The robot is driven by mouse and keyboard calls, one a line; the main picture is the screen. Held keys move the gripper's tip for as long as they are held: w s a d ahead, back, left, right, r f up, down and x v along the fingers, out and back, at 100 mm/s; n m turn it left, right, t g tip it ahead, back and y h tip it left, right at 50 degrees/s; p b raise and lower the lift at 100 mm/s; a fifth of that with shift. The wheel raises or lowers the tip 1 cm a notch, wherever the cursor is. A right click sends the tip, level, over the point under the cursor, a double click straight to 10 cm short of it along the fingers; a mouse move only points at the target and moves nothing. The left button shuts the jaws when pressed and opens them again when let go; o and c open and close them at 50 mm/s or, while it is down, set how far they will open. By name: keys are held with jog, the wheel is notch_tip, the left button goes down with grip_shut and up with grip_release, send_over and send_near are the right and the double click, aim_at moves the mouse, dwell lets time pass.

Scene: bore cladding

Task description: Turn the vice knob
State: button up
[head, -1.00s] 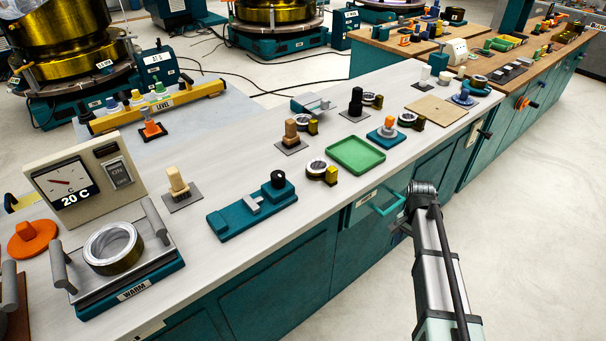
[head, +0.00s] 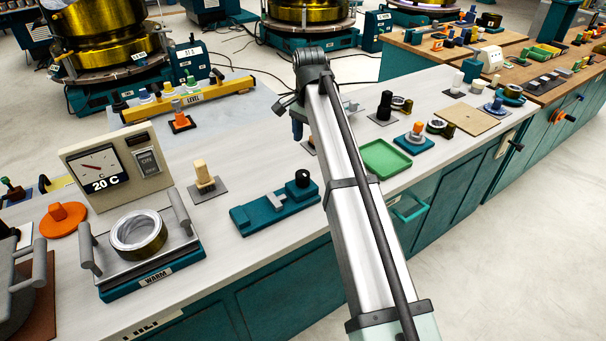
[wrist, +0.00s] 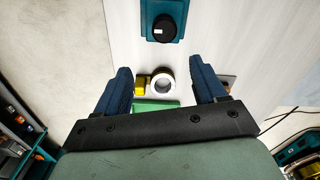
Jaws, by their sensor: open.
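The teal vice (head: 270,208) lies on the pale bench, with a grey sliding jaw in its middle and a round black knob (head: 303,178) at its right end. In the wrist view the black knob (wrist: 164,28) has a small white mark and sits on the vice's teal end (wrist: 151,8), beyond the fingertips. My gripper (wrist: 160,66) is open and empty, its two blue fingers wide apart. In the head view my gripper (head: 297,130) is above the bench, behind and apart from the vice, and partly hidden by my arm.
A silver ring (wrist: 162,82) with a yellow block lies below the gap between the fingers. A green tray (head: 385,160) is right of my arm. A wooden-topped peg (head: 204,178) and a warming plate (head: 145,265) stand left of the vice.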

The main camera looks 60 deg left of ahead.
aim_at(303, 172)
jog(key=f, duration=0.4)
jog(key=s+f, duration=0.1)
jog(key=f, duration=0.8)
jog(key=shift+s+a, duration=0.2)
jog(key=shift+a, duration=0.1)
jog(key=shift+r, duration=0.1)
jog(key=c, duration=1)
